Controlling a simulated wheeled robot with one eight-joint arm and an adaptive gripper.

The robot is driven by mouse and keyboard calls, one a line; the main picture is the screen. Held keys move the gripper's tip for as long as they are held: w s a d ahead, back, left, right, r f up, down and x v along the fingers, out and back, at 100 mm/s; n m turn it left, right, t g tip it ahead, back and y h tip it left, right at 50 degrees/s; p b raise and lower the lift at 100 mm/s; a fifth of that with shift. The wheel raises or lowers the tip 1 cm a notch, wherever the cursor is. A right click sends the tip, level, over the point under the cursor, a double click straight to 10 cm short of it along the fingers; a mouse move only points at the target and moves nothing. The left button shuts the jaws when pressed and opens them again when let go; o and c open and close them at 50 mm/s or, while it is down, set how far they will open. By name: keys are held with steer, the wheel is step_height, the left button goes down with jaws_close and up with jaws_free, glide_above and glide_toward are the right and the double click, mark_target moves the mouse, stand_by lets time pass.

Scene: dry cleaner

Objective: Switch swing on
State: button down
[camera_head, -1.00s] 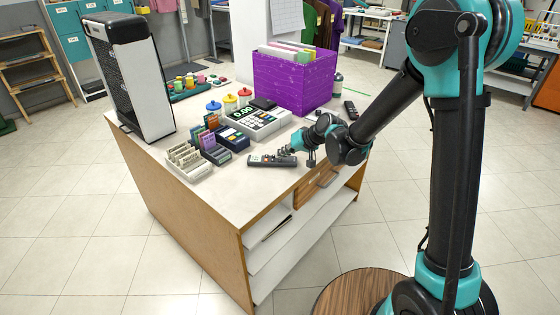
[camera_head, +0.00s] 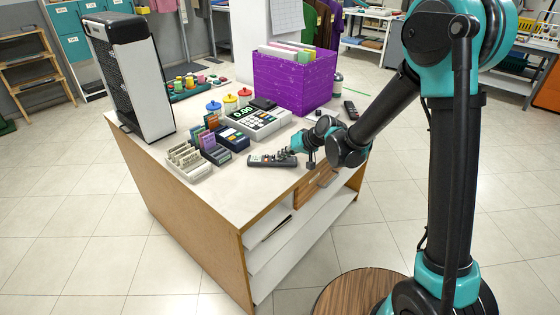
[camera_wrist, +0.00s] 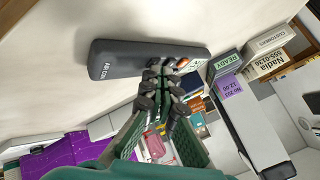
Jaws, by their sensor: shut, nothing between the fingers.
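A dark grey remote (camera_head: 262,161) lies on the front part of the counter top. In the wrist view the remote (camera_wrist: 120,60) reads "AIR CON" and shows an orange button and a pale panel at its right end. My gripper (camera_head: 285,153) is over the right part of the remote in the head view. In the wrist view the shut fingertips (camera_wrist: 164,80) are empty and lie at the remote's edge near the orange button. I cannot tell whether they touch it. The fingers hide part of the button face, and no swing label is readable.
The counter (camera_head: 220,185) holds a card rack (camera_head: 188,161), a cash register (camera_head: 258,122), a purple bin (camera_head: 292,82) and a tall black-and-white unit (camera_head: 131,75). Another dark handset (camera_head: 350,110) lies at the right edge. Counter space before the remote is clear.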

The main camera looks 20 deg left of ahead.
stand_by(0.4)
steer(key=shift+r, duration=0.7)
steer(key=shift+r, duration=0.1)
steer(key=shift+r, duration=2.45)
steer(key=s+d+m+t+h, duration=0.1)
steer(key=d+h, duration=0.1)
steer(key=d, duration=1.3)
steer(key=s+d+f+m+h, duration=0.1)
steer(key=s+d+f+h, duration=0.1)
steer(key=s+d, duration=0.4)
steer(key=s+d+f+m+h, duration=0.2)
steer(key=s+d, duration=0.3)
steer(key=d, duration=0.9)
steer(key=s+d+f+m+h, duration=0.1)
steer(key=s+d+f+h, duration=0.1)
steer(key=s+d, duration=0.4)
steer(key=d+f, duration=0.1)
steer(key=d, duration=0.2)
steer(key=shift+s+d+m+t+h, duration=0.3)
steer(key=shift+d+h, duration=0.1)
